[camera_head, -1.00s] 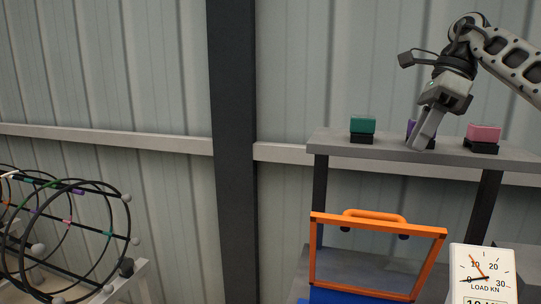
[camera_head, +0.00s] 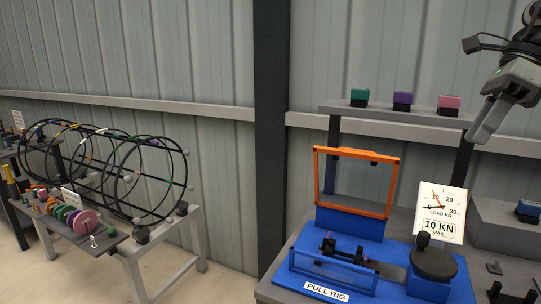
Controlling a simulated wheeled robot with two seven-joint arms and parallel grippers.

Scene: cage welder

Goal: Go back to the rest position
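My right gripper (camera_head: 485,124) is at the upper right, pointing down and left, in front of the right end of the grey shelf (camera_head: 345,107). Its two fingers lie close together with nothing seen between them. It is apart from the pink block (camera_head: 449,102), which sits on a black base on the shelf. A purple block (camera_head: 402,98) and a green block (camera_head: 359,95) stand further left on the same shelf. My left gripper is not in view.
A blue pull rig (camera_head: 315,273) with an orange frame (camera_head: 318,176) and a load dial (camera_head: 441,212) stands below the shelf. A round wire cage (camera_head: 113,177) rests on a stand at left. A tray of coloured discs (camera_head: 82,222) is in front of it.

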